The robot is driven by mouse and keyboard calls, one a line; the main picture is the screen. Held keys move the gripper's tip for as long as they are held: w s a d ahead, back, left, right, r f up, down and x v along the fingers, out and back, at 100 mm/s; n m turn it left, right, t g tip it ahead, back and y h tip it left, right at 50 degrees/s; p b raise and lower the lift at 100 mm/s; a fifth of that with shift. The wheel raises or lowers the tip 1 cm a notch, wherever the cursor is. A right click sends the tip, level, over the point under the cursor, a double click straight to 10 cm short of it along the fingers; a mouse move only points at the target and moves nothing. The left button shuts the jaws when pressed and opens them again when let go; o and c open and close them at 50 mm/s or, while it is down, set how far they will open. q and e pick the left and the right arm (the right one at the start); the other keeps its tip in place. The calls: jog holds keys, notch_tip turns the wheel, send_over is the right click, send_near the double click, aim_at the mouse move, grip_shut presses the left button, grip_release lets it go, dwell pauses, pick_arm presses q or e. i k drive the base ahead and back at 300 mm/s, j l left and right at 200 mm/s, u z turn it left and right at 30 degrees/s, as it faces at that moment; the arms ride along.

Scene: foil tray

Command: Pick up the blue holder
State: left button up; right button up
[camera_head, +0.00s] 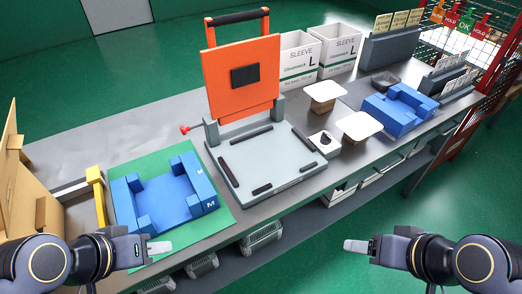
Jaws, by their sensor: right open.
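A blue holder (168,205) with raised blocks around a recess and a white M on its front lies on a green mat (229,213) at the left of the bench. A second blue holder (397,117) stands at the right part of the bench. My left gripper (160,247) is in front of the mat, near the bench's front edge, apart from the M holder. Its fingers are seen edge-on, so their opening is unclear. My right gripper (351,245) is open and empty, off the front of the bench, well away from both holders.
A grey press with a raised orange lid (241,102) stands between the holders. A yellow post (96,190) and cardboard (17,190) are at the left.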

aim_at(403, 109)
jog(key=i+l+u, duration=0.2)
jog(key=l, duration=0.5)
jog(key=i+l+u, duration=0.15)
jog(key=i+l, duration=0.15)
jog(key=l, duration=0.45)
jog(key=i+l+u, duration=0.2)
jog(key=l, duration=0.55)
jog(key=i+l+u, duration=0.2)
jog(key=l, duration=0.6)
jog(key=l+u, duration=0.2)
jog(key=l, duration=0.6)
